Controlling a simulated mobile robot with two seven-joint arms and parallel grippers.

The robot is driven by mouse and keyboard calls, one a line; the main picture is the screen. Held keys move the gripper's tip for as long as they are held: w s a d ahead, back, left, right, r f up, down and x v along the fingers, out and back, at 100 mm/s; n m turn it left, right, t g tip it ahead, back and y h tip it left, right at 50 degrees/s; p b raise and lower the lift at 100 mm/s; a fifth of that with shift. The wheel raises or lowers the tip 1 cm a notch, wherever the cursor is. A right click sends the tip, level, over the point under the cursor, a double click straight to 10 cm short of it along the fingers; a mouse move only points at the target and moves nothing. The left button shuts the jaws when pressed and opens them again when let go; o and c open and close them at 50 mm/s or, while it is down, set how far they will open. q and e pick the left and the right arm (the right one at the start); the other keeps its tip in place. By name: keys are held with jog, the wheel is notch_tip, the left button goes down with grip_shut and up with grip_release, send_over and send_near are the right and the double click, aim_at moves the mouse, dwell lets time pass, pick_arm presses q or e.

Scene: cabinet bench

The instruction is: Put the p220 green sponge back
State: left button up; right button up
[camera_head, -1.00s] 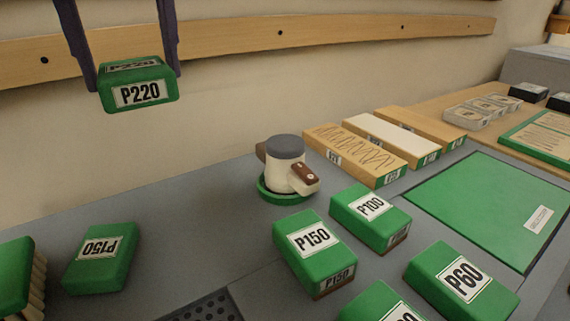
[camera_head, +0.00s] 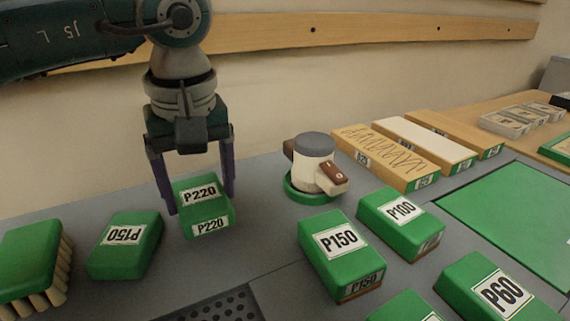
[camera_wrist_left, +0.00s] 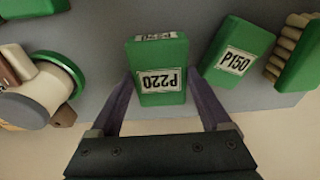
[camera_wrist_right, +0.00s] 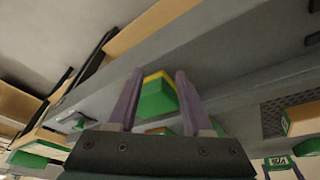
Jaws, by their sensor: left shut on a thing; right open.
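The green P220 sponge (camera_head: 205,208) is between the fingers of my left gripper (camera_head: 200,200), which is shut on it. It is at the bench surface, right of the P150 block at the left; I cannot tell whether it touches the bench. In the left wrist view the P220 sponge (camera_wrist_left: 158,70) shows its label between the two purple fingers. My right gripper (camera_wrist_right: 158,90) is open and shows only in its own wrist view, below bench level, with a green and yellow object (camera_wrist_right: 157,97) beyond its fingers.
Bare grey bench lies between sponge and device.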

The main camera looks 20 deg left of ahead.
aim_at(201, 197)
pick_arm(q)
jog(key=shift+f, duration=1.35)
jog(key=shift+f+b, duration=0.2)
jog(key=shift+b, duration=0.1)
jog(key=o, duration=1)
notch_tip(201, 197, up, 12)
jog(key=s+d+p, duration=0.1)
jog(key=shift+d+r, duration=0.15)
jog(key=shift+d, duration=0.05)
jog(key=shift+s, duration=0.1)
